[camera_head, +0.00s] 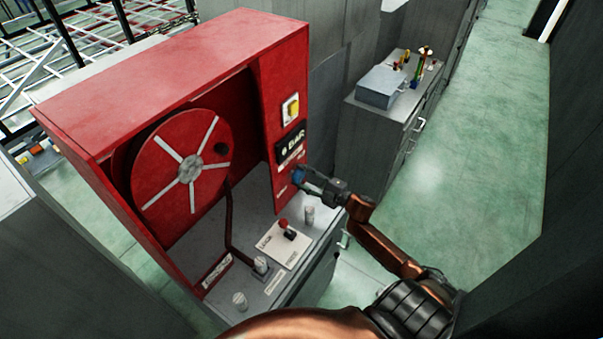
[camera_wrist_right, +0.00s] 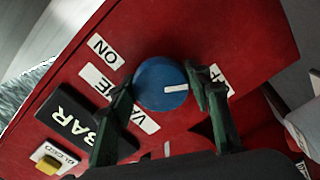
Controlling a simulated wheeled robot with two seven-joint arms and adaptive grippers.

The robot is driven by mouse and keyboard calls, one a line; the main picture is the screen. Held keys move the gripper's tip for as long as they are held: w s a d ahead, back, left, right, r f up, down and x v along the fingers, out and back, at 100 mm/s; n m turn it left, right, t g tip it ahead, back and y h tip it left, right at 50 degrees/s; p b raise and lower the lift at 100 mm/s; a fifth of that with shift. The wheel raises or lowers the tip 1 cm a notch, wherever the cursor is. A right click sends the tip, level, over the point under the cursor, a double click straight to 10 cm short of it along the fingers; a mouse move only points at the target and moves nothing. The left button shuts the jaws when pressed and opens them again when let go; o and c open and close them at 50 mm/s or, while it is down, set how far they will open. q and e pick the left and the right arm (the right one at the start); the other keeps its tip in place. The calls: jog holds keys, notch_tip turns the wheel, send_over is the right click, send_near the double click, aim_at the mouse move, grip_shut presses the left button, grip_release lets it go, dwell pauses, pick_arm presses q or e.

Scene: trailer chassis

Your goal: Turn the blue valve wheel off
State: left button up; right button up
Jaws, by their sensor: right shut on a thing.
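The blue valve wheel (camera_wrist_right: 153,82) is a round knob on the red panel in the right wrist view. Its white mark points right, toward a white label partly hidden by a finger. The ON label (camera_wrist_right: 107,52) lies on its other side, at upper left. My right gripper (camera_wrist_right: 162,87) has a finger on either side of the wheel and is shut on it. In the head view, the wheel (camera_head: 297,176) shows small and blue at the fingertips, low on the cabinet's right front. My left gripper is not in view.
The red cabinet (camera_head: 190,58) holds a hose reel (camera_head: 160,190). Below it, a grey ledge carries a red-knobbed lever (camera_head: 285,226) and several metal caps close under my right arm. A grey counter (camera_head: 432,84) stands behind. Green floor is clear at right.

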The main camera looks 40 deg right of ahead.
jog(key=shift+m+p, duration=1)
jog(key=shift+m, duration=0.9)
jog(key=shift+f, duration=0.1)
jog(key=o, duration=1.2)
jog(key=shift+c, duration=0.2)
jog(key=shift+s, duration=0.15)
jog(key=v, duration=1.1)
jog(key=shift+s+d, duration=0.2)
jog(key=shift+s, duration=0.15)
